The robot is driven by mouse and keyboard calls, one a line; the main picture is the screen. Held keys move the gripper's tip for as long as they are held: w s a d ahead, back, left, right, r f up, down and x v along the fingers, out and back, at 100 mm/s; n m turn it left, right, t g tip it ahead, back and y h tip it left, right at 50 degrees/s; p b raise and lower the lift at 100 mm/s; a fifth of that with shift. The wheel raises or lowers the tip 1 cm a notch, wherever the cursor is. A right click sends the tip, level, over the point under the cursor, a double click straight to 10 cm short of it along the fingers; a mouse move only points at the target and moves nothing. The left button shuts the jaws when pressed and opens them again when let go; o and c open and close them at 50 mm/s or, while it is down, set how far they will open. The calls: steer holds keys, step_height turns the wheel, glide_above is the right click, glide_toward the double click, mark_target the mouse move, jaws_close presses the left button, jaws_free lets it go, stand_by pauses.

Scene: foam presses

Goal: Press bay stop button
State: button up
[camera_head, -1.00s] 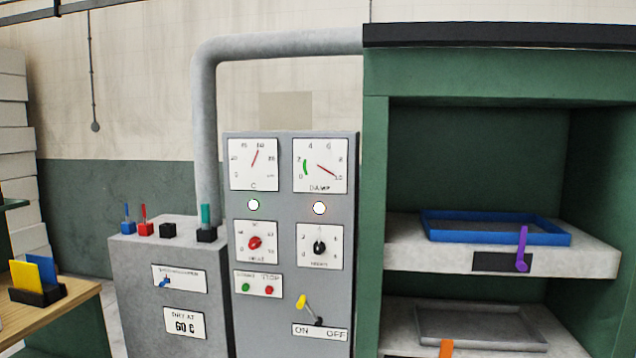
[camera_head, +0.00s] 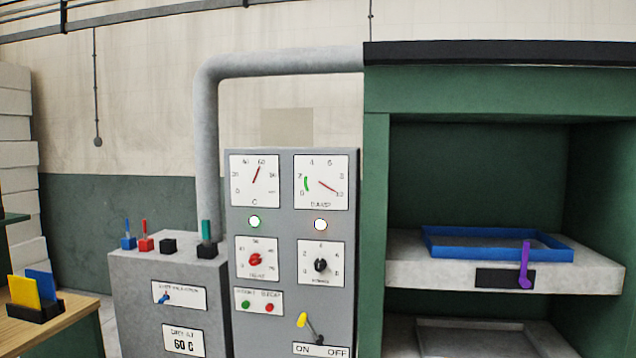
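A grey control panel (camera_head: 285,275) stands at the middle of the head view. Low on its left side is a white plate (camera_head: 258,296) with a green button (camera_head: 246,306) on the left and a red button (camera_head: 270,308) on the right. The lettering above the buttons is blurred now; the earlier frame seems to read STOP above the red one. My gripper is not in view, and nothing touches the buttons.
The panel also has two dials, two lamps, a red knob (camera_head: 256,260), a black knob (camera_head: 320,265) and a yellow-tipped ON/OFF lever (camera_head: 303,320). A grey box (camera_head: 135,290) stands left. A green cabinet (camera_head: 376,230) with shelved trays stands right.

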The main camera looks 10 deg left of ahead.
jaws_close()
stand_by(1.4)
